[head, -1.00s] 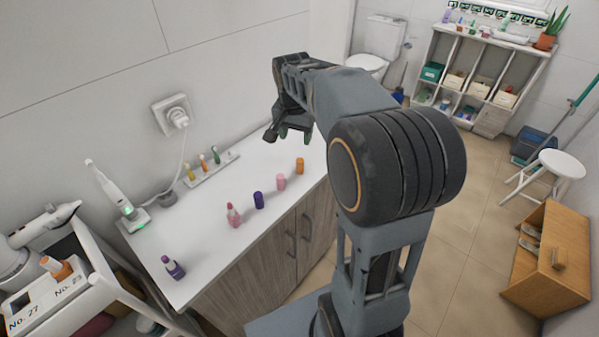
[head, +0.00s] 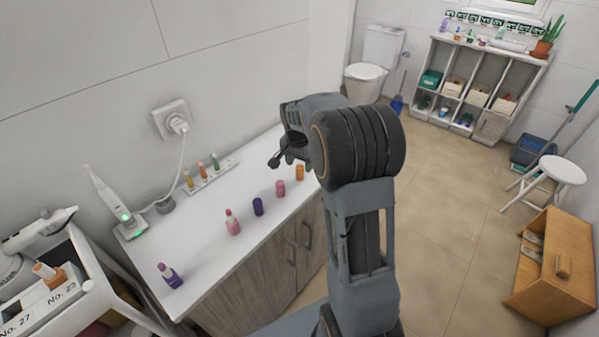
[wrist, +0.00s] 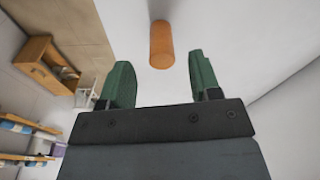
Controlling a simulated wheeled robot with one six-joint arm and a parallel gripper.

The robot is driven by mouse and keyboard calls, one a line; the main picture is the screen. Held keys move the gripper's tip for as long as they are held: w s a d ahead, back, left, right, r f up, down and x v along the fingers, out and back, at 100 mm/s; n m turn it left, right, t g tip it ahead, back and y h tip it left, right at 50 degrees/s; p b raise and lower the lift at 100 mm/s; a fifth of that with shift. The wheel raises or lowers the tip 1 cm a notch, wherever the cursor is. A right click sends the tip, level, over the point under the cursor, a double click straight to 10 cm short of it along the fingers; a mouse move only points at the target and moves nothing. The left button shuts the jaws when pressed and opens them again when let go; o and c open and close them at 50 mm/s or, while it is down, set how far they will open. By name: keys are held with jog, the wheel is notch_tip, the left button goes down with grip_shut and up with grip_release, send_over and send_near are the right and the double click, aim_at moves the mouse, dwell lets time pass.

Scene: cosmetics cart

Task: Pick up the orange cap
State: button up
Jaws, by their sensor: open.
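The orange cap (head: 300,172) stands upright near the front right edge of the white counter (head: 205,222), at the right end of a row of caps and bottles. In the wrist view the orange cap (wrist: 161,45) shows just beyond the fingertips, between their lines and with a gap to them. My gripper (wrist: 160,75) is open and empty, with its two green fingers apart. In the head view my gripper (head: 277,160) is over the counter, up and left of the cap; its fingers are partly hidden by my arm.
A tray with small bottles (head: 209,176) sits by the wall. An electric toothbrush (head: 107,198) stands at the left.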

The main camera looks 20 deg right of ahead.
aim_at(300, 166)
jog(key=shift+w+d+f+p, duration=0.1)
jog(key=shift+w+f+p, duration=0.05)
jog(key=shift+f, duration=1)
jog(key=shift+w+d+f+p, duration=0.1)
jog(key=shift+f+p, duration=0.05)
jog(key=shift+f, duration=0.95)
jog(key=c, duration=1)
jog(key=shift+r, duration=0.2)
